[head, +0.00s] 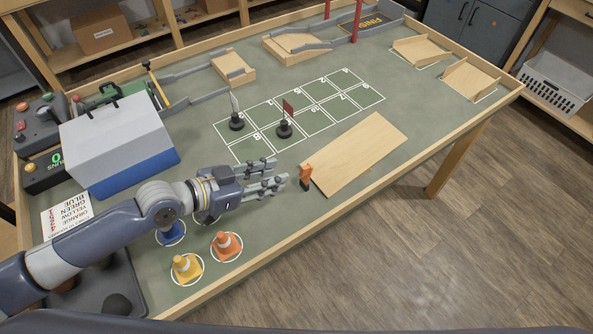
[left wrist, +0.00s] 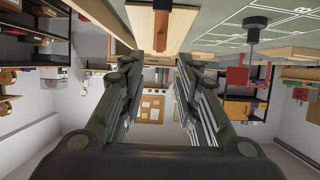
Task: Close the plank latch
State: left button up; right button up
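The wooden plank (head: 358,153) lies on the green table, near its front edge. The latch (head: 306,173), orange with a dark lower part, stands at the plank's left end. In the left wrist view the latch (left wrist: 162,22) shows at the top, in front of the pale plank (left wrist: 140,28). My left gripper (head: 279,175) is just left of the latch, apart from it, with its fingers pointing toward it. In the left wrist view the fingers (left wrist: 156,60) are spread with nothing between them. My right gripper is not in view.
Two small flags on black bases (head: 284,130) stand on the white grid behind the gripper. A blue-grey box (head: 118,140) is at left. A wooden rim (head: 420,150) borders the table.

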aim_at(302, 168)
pick_arm(q)
jog(key=p+x, duration=0.1)
jog(key=x, duration=0.9)
jog(key=shift+d+f, duration=0.1)
jog(key=shift+c, duration=0.6)
grip_shut()
